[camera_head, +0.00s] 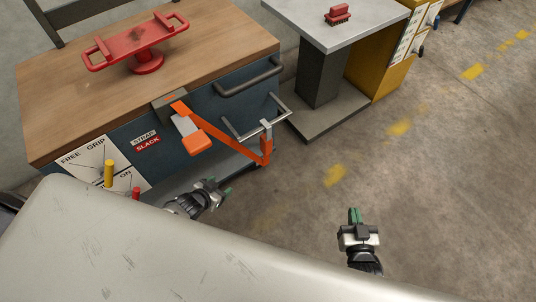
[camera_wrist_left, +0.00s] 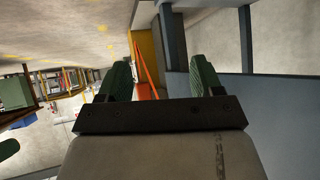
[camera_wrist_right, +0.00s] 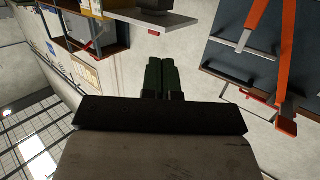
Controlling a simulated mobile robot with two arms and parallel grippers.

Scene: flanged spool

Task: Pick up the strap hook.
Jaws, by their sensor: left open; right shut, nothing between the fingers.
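The strap hook (camera_head: 266,125) is a small grey metal piece at the end of an orange strap (camera_head: 225,138). It sits at the metal rail (camera_head: 245,132) on the front of the blue bench; whether it is latched over the rail is too small to tell. The strap runs from an orange-handled ratchet (camera_head: 187,125), dips in a loop, and rises to the hook. My left gripper (camera_head: 221,186) is open and empty, below and left of the hook. The strap shows between its fingers in the left wrist view (camera_wrist_left: 150,72). My right gripper (camera_head: 354,216) is shut and empty, right of the bench.
The wooden bench top (camera_head: 215,52) carries a red cleat-like fixture (camera_head: 147,60). A panel with yellow (camera_head: 108,172) and red levers is at its left. A grey table (camera_head: 305,22) with a red brush (camera_head: 339,13) stands behind. The floor at right is open.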

